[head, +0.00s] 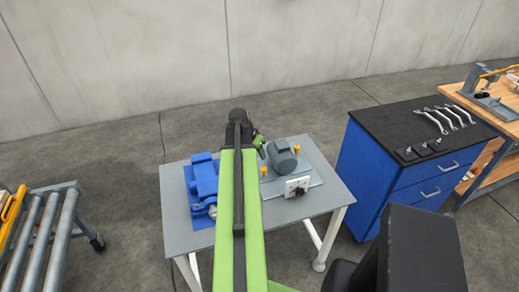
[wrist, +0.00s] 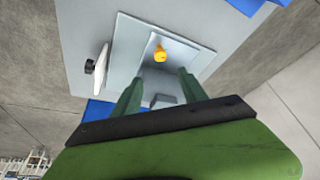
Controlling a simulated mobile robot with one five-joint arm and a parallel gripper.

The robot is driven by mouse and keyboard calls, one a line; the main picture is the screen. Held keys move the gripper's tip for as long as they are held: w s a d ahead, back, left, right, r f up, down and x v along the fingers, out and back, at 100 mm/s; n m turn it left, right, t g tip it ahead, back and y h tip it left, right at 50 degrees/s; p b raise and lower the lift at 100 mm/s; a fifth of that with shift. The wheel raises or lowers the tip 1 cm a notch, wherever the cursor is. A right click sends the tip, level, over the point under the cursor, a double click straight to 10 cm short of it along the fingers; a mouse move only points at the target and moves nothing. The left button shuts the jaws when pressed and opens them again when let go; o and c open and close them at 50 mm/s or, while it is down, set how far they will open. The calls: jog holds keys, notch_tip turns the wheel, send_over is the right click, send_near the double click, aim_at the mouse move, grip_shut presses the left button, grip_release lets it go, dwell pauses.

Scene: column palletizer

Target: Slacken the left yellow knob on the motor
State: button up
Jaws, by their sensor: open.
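The grey motor (head: 281,156) sits on a light grey plate on the table. The left yellow knob (head: 264,170) is at its front left, close beside my arm. The right yellow knob (head: 297,149) stands at its right. My gripper (head: 259,141) is beside the motor's upper left, partly hidden by my arm. In the wrist view my gripper (wrist: 159,79) is open, with its two green fingers apart and nothing between them. A yellow knob (wrist: 161,54) shows just beyond the fingertips, not touched; I cannot tell which knob it is.
A white box with a dark knob (head: 297,187) stands at the plate's front. A blue machine (head: 203,177) is left of my arm on the grey table (head: 179,226). A blue cabinet (head: 375,180) with wrenches stands right, a roller conveyor (head: 42,240) left.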

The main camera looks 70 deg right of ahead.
jog(key=p+v, duration=0.1)
jog(key=v, duration=0.1)
jog(key=shift+a+r, duration=0.15)
jog(key=shift+r, duration=0.1)
